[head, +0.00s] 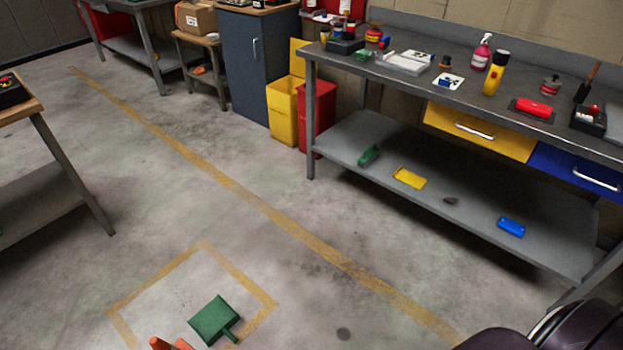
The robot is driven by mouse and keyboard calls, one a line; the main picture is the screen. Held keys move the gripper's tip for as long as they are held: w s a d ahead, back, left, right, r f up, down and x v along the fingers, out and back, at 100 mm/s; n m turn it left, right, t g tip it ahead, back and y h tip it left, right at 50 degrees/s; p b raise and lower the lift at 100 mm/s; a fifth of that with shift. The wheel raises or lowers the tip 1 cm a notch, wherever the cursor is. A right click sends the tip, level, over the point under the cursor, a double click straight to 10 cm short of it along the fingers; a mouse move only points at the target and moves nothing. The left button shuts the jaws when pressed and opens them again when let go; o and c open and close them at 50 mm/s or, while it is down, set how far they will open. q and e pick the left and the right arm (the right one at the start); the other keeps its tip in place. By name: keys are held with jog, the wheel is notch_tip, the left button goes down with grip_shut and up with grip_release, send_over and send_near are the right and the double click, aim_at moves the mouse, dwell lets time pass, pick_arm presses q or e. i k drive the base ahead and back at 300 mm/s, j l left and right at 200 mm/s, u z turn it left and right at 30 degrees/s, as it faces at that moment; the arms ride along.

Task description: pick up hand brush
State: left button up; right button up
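A green flat piece with a short handle, like a dustpan (214,319), lies on the floor inside a yellow marked square at the bottom. An orange object (168,344) beside it is cut off by the lower edge; I cannot tell if it is the hand brush. A dark tool with a brown handle (593,74) stands upright on the workbench at the far right; it looks brush-like, but is too small to be sure. Neither of my grippers is in view.
The grey workbench (400,22) carries bottles and small items, with a lower shelf (460,225) holding several small objects. Yellow (283,108) and red (319,112) bins stand at its left end. A wood-topped table (33,108) is at the left. The middle floor is clear.

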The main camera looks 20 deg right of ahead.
aim_at(369, 156)
jog(key=i+l+z, duration=0.1)
jog(key=i+l, duration=0.2)
jog(key=i, duration=0.15)
jog(key=i+l, duration=0.25)
jog(key=i, duration=0.2)
jog(key=i+l+z, duration=0.15)
jog(key=i+l, duration=0.15)
jog(key=i, duration=0.1)
